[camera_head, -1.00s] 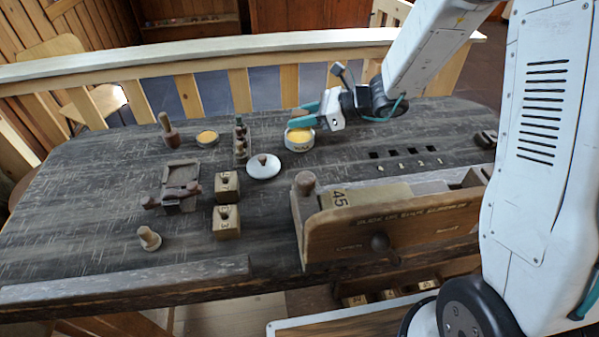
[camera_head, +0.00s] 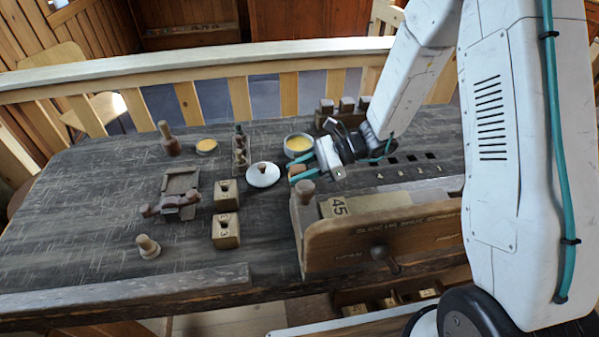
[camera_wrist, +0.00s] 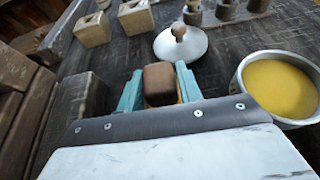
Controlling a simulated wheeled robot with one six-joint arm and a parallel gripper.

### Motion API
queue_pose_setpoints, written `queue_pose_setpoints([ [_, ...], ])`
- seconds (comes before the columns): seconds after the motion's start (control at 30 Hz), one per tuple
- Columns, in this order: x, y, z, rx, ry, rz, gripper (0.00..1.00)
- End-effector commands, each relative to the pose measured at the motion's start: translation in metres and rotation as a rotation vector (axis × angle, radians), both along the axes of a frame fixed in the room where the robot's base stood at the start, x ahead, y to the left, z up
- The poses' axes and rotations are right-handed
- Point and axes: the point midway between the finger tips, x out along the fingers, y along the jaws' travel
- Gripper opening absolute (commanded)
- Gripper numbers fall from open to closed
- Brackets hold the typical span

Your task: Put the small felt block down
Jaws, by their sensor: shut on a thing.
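The small felt block (camera_wrist: 160,83) is brown and sits between the two teal fingers of my gripper (camera_wrist: 159,88) in the wrist view. In the head view, my gripper (camera_head: 301,172) is low over the dark table, between the round tin of yellow stuff (camera_head: 298,146) and the wooden box front. The block (camera_head: 296,170) shows there only as a small brownish patch at the fingertips. I cannot tell whether its underside touches the table.
A white knobbed lid (camera_head: 263,176) lies just left of my gripper. The wooden box (camera_head: 400,232) with a block marked 45 stands close in front. Two numbered wooden blocks (camera_head: 226,230) stand further left.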

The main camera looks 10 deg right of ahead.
Motion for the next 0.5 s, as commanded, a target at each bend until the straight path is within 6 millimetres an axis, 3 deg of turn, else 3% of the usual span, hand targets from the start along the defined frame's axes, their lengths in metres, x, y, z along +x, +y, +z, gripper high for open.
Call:
queue_pose_setpoints([
  [0.4,0.0003,0.0000,-0.0102,0.000,0.000,-0.001,0.10],
  [0.43,0.0004,0.0000,-0.0104,-0.001,-0.001,-0.001,0.38],
  [0.5,0.0004,-0.0001,-0.0100,-0.001,-0.001,-0.001,0.57],
])
